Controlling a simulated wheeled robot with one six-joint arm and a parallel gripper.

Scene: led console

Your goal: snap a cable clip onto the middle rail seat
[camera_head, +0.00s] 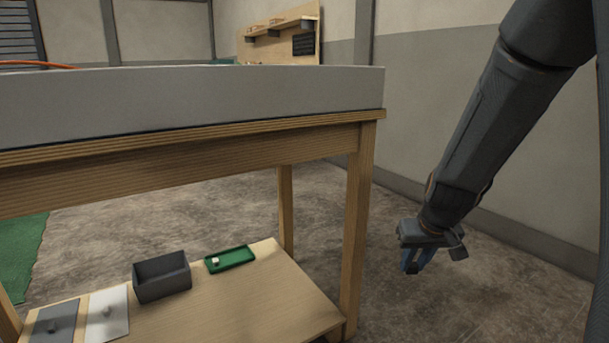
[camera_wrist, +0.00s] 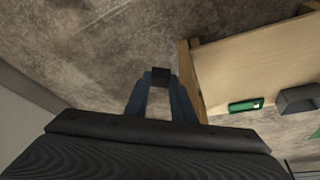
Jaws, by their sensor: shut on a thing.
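My gripper (camera_head: 415,268) hangs at the right in the head view, fingers down, to the right of the table and clear of it. In the wrist view its two blue fingers (camera_wrist: 160,88) are shut on a small dark block (camera_wrist: 160,76), which looks like the cable clip. Its shape is too small to make out, and in the head view I cannot make it out between the fingers. The middle rail seat does not show in either view; the tall grey side of the tabletop unit (camera_head: 200,100) hides most of what is on top.
The wooden table's leg (camera_head: 357,230) stands left of my gripper. Its lower shelf (camera_head: 270,300) holds a dark bin (camera_head: 162,278), a green tray (camera_head: 232,260) with a small pale piece, and grey and white plates. A wall runs along the right. Bare floor lies under my gripper.

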